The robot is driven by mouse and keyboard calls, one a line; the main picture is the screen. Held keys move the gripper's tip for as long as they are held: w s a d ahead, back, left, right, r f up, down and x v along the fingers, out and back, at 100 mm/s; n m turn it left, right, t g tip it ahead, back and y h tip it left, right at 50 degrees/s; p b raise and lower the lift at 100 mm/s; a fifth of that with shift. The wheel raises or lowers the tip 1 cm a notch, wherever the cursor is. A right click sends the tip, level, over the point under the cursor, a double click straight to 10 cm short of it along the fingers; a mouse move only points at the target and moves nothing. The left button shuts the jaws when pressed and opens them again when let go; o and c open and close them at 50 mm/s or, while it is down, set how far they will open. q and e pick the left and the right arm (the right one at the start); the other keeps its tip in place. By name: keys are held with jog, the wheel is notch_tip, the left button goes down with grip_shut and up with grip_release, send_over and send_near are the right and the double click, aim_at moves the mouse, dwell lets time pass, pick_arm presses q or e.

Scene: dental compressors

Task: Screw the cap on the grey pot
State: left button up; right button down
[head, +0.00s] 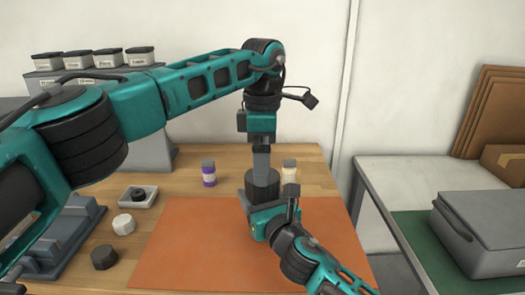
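The dark grey pot (262,187) stands upright above the far part of the orange mat. My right gripper (268,208) comes from the lower right, with its fingers on either side of the pot's lower part; it appears shut on it. I cannot make out a separate cap at the pot's top. A black round cap (104,257) and a white round cap (123,223) lie left of the mat.
The orange mat (185,250) is otherwise clear. A white tray (150,200) holds a black ring. A purple-banded bottle (208,176) and a cream bottle (289,174) stand behind. A grey case (485,230) lies on the right table.

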pick_arm(q)
jog(key=n, duration=0.2)
jog(key=r+n, duration=0.1)
jog(key=n, duration=0.6)
jog(key=shift+r, duration=0.25)
jog(key=n, duration=0.5)
jog(key=shift+r, duration=0.35)
jog(key=n, duration=0.4)
jog(key=shift+r, duration=0.25)
jog(key=shift+f, duration=4)
